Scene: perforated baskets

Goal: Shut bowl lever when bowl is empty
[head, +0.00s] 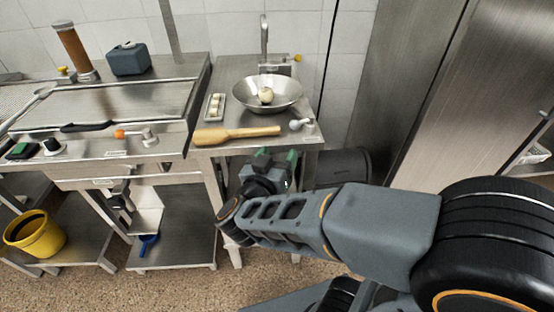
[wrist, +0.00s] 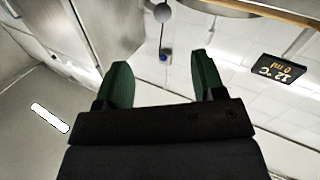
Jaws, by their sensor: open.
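The metal bowl (head: 243,98) stands on the right counter under a tap, with a pale round thing (head: 266,95) in it. I cannot tell whether it holds liquid. A small lever with a grey ball end (head: 296,125) sits at the counter's front right; a grey ball (wrist: 162,13) on a rod shows at the top of the wrist view, apart from the fingers. My gripper (head: 277,157) is just in front of and below the counter edge, near the lever. Its green fingers (wrist: 161,78) are spread and empty.
A wooden paddle (head: 236,135) lies along the counter front. A small tray (head: 215,107) with pale pieces is left of the bowl. The tap (head: 264,40) rises behind it. A griddle unit (head: 110,105) is left, and tall steel cabinets (head: 405,80) stand right.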

